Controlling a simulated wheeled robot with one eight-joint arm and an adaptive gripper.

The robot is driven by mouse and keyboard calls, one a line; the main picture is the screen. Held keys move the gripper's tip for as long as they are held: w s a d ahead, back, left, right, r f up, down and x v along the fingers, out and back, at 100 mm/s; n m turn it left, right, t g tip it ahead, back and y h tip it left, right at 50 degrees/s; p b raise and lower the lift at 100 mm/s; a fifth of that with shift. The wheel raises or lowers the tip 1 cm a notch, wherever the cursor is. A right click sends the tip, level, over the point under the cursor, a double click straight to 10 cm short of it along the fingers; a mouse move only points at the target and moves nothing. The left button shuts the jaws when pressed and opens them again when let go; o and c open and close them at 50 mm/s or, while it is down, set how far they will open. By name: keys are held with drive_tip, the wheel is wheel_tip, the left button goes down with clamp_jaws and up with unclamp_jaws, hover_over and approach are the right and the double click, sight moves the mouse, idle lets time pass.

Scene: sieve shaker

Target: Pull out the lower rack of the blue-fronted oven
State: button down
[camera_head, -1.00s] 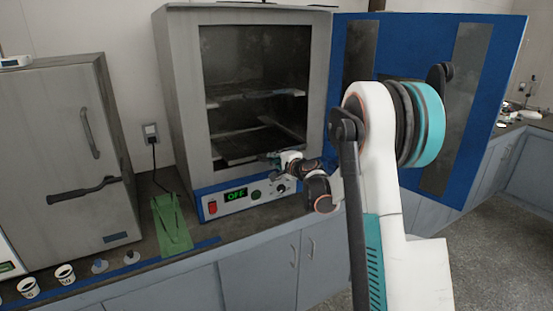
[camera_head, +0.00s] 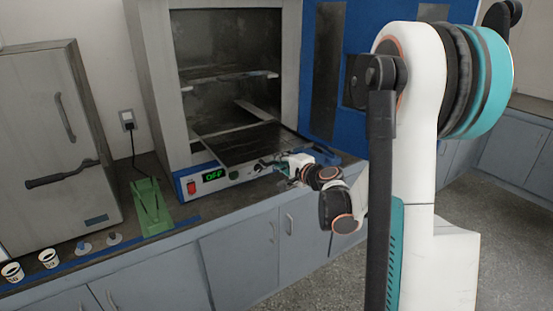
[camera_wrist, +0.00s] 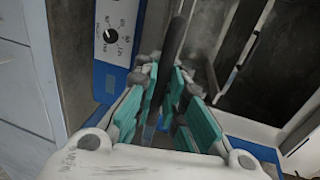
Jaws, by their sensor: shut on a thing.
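The blue-fronted oven (camera_head: 150,70) stands on the bench with its blue door (camera_head: 352,60) swung open to the right. Its lower rack (camera_head: 238,143) is a dark shelf that sticks out past the front of the chamber, above the control panel. The upper rack (camera_head: 222,77) is inside. My gripper (camera_head: 290,166) is at the right front edge of the lower rack. In the wrist view my gripper (camera_wrist: 160,105) has its teal-padded fingers shut on the dark bar of the rack (camera_wrist: 174,45). The exact contact is partly hidden by the fingers.
The control panel (camera_head: 240,173) with a green OFF display and knobs lies just under the rack. A green stand (camera_head: 152,208) and small cups (camera_head: 48,258) stand to the left. A grey oven (camera_head: 40,140) is at far left. Floor in front of the cabinets is clear.

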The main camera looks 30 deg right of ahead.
drive_tip(key=c, duration=1.7)
unclamp_jaws()
drive_tip(key=s, duration=0.4)
drive_tip(key=s+r, duration=0.1)
drive_tip(key=s, duration=0.3)
drive_tip(key=s+r, duration=0.1)
drive_tip(key=s, duration=0.2)
drive_tip(key=shift+s+d+r, duration=0.2)
drive_tip(key=shift+s, duration=0.2)
